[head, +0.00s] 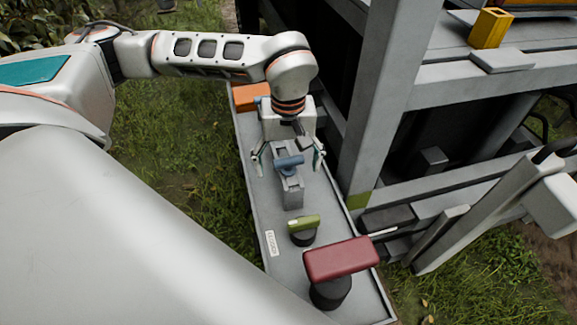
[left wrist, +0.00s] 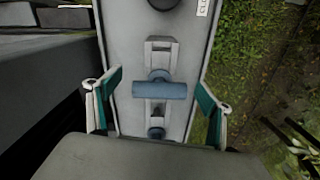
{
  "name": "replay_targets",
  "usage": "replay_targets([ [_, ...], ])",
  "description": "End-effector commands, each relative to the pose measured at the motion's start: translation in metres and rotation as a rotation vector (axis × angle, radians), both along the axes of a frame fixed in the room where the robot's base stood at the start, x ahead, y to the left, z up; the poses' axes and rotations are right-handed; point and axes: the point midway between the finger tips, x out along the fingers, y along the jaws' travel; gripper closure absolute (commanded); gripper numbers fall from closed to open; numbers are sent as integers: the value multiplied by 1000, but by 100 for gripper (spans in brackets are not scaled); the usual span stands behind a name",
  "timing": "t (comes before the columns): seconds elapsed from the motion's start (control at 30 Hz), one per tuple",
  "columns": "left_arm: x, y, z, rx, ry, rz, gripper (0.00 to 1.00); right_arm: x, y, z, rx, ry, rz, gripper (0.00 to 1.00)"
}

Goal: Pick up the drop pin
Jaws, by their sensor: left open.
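The drop pin appears to be the blue T-shaped handle (head: 289,161) standing in a grey bracket (head: 292,195) on a long grey panel. In the left wrist view the blue pin (left wrist: 160,90) lies crosswise near the middle, over the bracket (left wrist: 160,47). My left gripper (head: 288,168) is open, with its green-padded fingers apart on either side of the pin. In the left wrist view the left gripper (left wrist: 158,82) straddles the panel, with gaps between both fingers and the pin. The pin's shaft is hidden. My right gripper is not in view.
On the same grey panel (head: 259,205) are a green knob (head: 304,223), a red handle (head: 342,258) on a black base, and an orange block (head: 250,96). A grey frame post (head: 376,100) rises close on the right. Grass lies to the left.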

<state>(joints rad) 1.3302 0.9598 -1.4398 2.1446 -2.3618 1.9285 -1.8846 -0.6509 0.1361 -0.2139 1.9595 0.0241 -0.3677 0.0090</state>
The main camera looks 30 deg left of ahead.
Motion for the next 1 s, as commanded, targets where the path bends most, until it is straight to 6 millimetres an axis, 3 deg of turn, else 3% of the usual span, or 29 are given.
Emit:
replay_targets([
  [0.2, 0, 0, 0, 0, -1, 0, 22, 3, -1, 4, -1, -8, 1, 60],
  [0.37, 0, 0, 0, -1, -1, 0, 63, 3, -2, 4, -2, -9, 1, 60],
  [0.77, 1, 0, 3, -1, -2, 0, 63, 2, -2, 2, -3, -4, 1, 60],
  [1.0, 1, 0, 26, 0, -4, -1, 63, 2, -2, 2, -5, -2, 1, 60],
])
